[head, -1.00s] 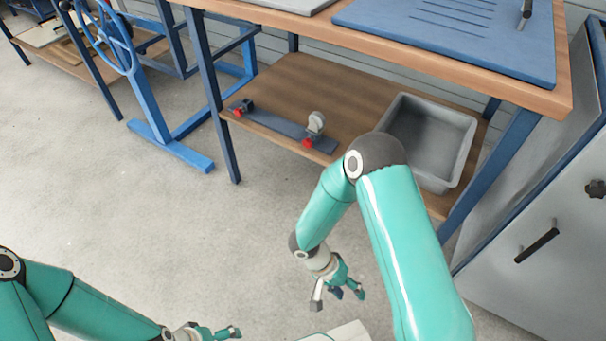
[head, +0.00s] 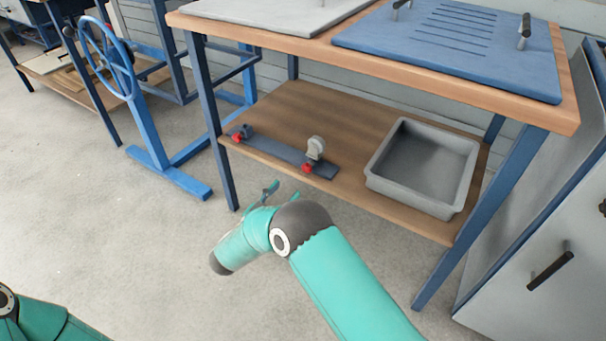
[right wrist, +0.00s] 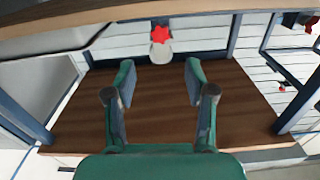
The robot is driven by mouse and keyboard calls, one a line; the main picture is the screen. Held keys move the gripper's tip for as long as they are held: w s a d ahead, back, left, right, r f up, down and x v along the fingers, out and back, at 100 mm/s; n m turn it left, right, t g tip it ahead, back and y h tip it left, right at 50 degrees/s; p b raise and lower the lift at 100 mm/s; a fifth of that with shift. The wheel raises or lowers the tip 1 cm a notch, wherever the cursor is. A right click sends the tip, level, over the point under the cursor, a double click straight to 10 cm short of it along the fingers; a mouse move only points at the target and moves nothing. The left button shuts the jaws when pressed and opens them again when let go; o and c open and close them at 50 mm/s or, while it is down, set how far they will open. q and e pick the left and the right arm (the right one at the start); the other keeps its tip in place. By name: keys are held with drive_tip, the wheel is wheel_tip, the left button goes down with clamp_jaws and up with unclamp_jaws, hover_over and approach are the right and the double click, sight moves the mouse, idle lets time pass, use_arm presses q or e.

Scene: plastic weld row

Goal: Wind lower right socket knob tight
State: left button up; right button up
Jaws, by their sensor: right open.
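On the lower shelf, a flat dark bar (head: 270,148) carries two fittings. Its right fitting has a pale grey round head (head: 315,147) and a red knob (head: 307,168) in front. The left fitting has a smaller red knob (head: 237,138). A red star knob (right wrist: 160,34) with a grey piece below it shows in the right wrist view, beyond the fingers and centred between them. My right gripper (head: 280,192) is in front of the shelf, partly hidden by its own arm. In the right wrist view it (right wrist: 160,78) is open and empty, apart from the knob. My left gripper is out of frame.
A grey bin (head: 422,172) stands on the wooden shelf (head: 285,92) right of the bar. The bench top (head: 450,75) overhangs the shelf, with blue legs (head: 480,215) at its ends. A blue handwheel stand (head: 150,145) is to the left. The floor in front is clear.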

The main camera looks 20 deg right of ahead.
sight(306, 169)
drive_tip(key=b+x, duration=0.2)
drive_tip(key=x, duration=0.8)
drive_tip(key=shift+w, duration=0.1)
clamp_jaws()
